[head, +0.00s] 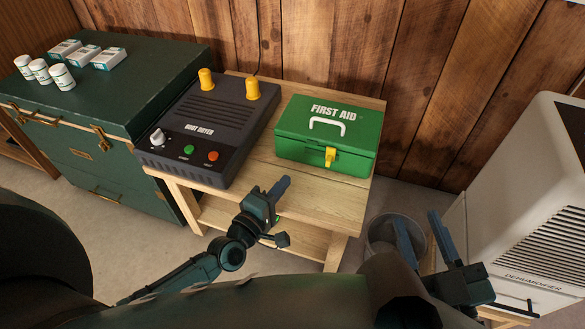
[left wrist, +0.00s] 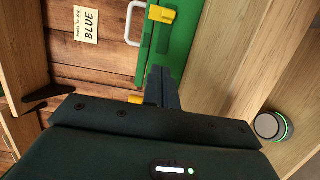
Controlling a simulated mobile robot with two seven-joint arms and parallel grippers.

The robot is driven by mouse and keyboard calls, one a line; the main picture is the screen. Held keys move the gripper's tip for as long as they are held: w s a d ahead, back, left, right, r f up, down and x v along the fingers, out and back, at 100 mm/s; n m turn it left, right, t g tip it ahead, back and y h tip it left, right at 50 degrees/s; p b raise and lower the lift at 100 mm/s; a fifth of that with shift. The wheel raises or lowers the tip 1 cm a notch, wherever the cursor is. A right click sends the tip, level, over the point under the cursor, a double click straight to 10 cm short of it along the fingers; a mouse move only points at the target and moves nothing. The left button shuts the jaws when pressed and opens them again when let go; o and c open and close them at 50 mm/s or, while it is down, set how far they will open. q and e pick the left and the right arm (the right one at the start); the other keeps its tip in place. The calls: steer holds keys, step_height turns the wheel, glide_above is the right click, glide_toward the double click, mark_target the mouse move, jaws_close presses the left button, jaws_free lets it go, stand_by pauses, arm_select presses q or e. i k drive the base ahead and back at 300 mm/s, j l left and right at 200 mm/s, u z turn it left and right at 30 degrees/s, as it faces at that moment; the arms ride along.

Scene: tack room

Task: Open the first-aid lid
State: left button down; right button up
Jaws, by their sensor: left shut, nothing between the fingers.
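The green first-aid box (head: 300,150) stands on the wooden table with its lid (head: 360,125) closed. A white handle (head: 327,121) is on the lid and a yellow latch (head: 330,158) is on the front. My left gripper (head: 282,184) is shut and empty, in front of the box and below its front face in the picture. In the left wrist view its fingertips (left wrist: 160,72) appear just beside the green box (left wrist: 178,45), near the yellow latch (left wrist: 161,14); contact cannot be told. My right gripper (head: 418,222) is open and empty, at the lower right.
A dark boot dryer (head: 220,125) with yellow pegs stands left of the box on the table (head: 310,188). A green trunk (head: 120,85) carries bottles and cartons. A grey bin (head: 378,232) and white dehumidifier (head: 510,190) are at the right. A round green-lit device (left wrist: 270,126) shows in the wrist view.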

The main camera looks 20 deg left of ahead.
mark_target(332, 116)
steer(key=k+j, duration=0.2)
steer(key=k, duration=0.3)
steer(key=k+j, duration=0.2)
steer(key=k, duration=0.25)
